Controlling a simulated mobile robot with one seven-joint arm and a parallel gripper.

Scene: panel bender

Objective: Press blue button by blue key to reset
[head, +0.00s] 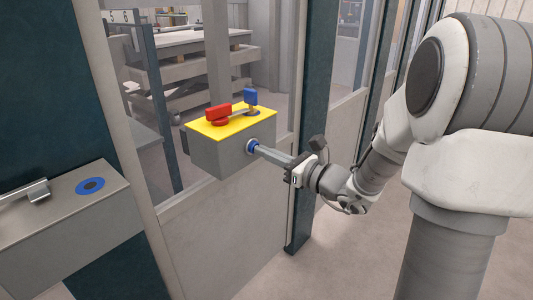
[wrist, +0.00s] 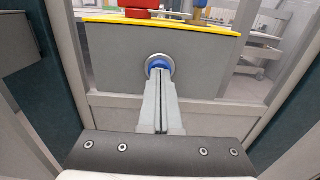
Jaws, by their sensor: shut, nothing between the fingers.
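The grey control box (head: 205,155) with a yellow top is mounted on the fence frame. A blue button (head: 251,146) with a metal ring sits on its side face; it also shows in the wrist view (wrist: 159,63). A blue key (head: 250,97) stands on the yellow top beside a red handle (head: 218,113). My gripper (head: 262,150) is shut and empty, its fingertips at the blue button. In the wrist view the fingertips (wrist: 160,75) overlap the lower part of the button. I cannot tell whether the button is pushed in.
A second grey box (head: 60,215) with a blue ring and a metal handle is at the left. Dark fence posts (head: 330,110) and light panels stand around the control box. Machinery lies behind the fence. The floor at the lower middle is clear.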

